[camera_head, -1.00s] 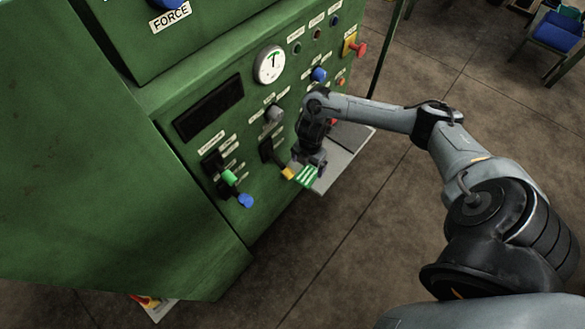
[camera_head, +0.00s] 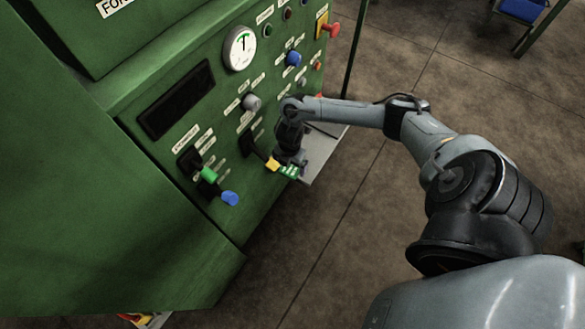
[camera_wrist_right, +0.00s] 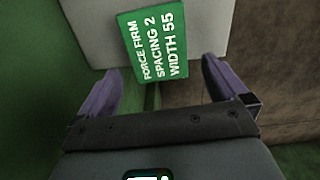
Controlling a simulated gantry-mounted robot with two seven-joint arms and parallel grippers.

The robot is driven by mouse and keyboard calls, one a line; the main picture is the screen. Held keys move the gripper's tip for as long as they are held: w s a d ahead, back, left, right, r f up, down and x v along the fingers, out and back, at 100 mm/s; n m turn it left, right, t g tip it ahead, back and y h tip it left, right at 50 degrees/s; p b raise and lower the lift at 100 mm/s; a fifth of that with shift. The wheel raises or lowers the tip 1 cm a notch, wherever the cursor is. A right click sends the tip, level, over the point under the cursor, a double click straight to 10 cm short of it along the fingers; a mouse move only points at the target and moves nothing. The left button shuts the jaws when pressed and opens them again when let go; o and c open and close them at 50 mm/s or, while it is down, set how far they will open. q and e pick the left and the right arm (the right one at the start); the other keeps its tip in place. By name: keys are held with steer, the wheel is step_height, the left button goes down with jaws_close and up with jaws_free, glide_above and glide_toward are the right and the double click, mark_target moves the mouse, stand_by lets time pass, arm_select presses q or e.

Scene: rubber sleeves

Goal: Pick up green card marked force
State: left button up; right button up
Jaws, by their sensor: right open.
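The green card (camera_wrist_right: 152,45) shows in the right wrist view with white print reading "FORCE FIRM, SPACING 2, WIDTH 55". It overlaps the edge of a pale grey shelf (camera_wrist_right: 210,30), and its lower part sticks out past that edge. In the head view the card (camera_head: 289,171) shows small beside the shelf (camera_head: 325,155), close to my right gripper (camera_head: 291,160). In the wrist view my right gripper (camera_wrist_right: 160,85) is open, its two fingers apart, with the card ahead of the gap between them. My left gripper is out of view.
The green machine panel (camera_head: 215,125) stands close to the left of my right arm. Yellow (camera_head: 272,164), green (camera_head: 209,174) and blue (camera_head: 230,198) handles stick out from it, with a gauge (camera_head: 240,48) above. Open floor (camera_head: 400,200) lies to the right.

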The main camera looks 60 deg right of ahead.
step_height(320, 180, down, 2)
steer(key=shift+f+b, duration=0.2)
steer(key=shift+b, duration=0.1)
steer(key=c, duration=1.1)
steer(key=shift+o, duration=0.2)
steer(key=shift+r, duration=0.15)
